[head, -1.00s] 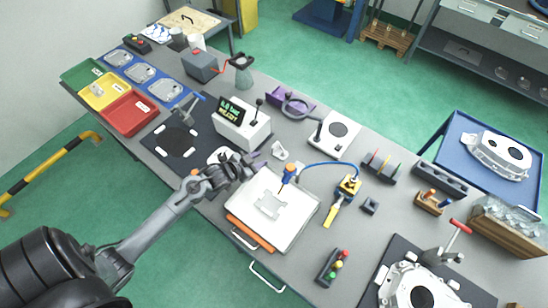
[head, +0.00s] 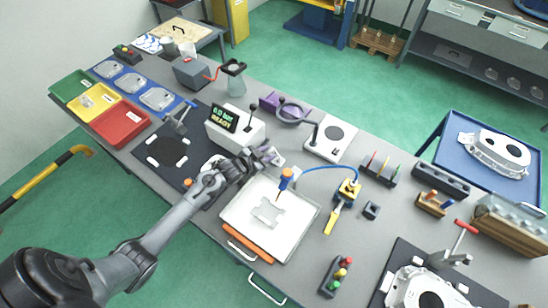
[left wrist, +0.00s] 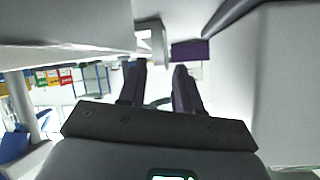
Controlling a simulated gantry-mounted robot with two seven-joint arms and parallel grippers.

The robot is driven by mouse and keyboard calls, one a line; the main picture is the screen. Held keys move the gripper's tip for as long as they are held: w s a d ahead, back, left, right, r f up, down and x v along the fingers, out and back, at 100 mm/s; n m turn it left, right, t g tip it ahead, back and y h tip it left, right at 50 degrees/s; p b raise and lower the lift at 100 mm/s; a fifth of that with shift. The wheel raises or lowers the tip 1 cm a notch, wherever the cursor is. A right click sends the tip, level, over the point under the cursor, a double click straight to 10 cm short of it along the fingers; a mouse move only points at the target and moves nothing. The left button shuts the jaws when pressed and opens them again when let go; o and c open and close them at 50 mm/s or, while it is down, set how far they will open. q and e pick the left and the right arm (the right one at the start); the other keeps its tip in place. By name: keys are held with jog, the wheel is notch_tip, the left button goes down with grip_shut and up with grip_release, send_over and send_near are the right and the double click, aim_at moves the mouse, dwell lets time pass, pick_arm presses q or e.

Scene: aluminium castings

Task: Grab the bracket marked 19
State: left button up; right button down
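A small pale bracket (head: 278,161) stands on the table between the display box and the white tray, partly hidden by my left gripper. My left gripper (head: 270,154) is right beside it, fingers toward it. In the left wrist view the two dark fingers (left wrist: 159,68) are apart with nothing between them, and a pale bracket-like piece (left wrist: 155,40) shows just beyond the tips. A flat grey plate-like part (head: 267,211) lies on the white tray (head: 235,217). No number 19 is readable on any part. My right gripper is not in view.
The display box (head: 219,129) stands close behind my left gripper. A purple bin (head: 270,103) and a white device (head: 329,140) are farther back.

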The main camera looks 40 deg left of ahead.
aim_at(270, 152)
pick_arm(q)
jog(key=shift+x, duration=2)
jog(key=shift+r, duration=0.1)
jog(key=shift+c, duration=0.4)
grip_shut()
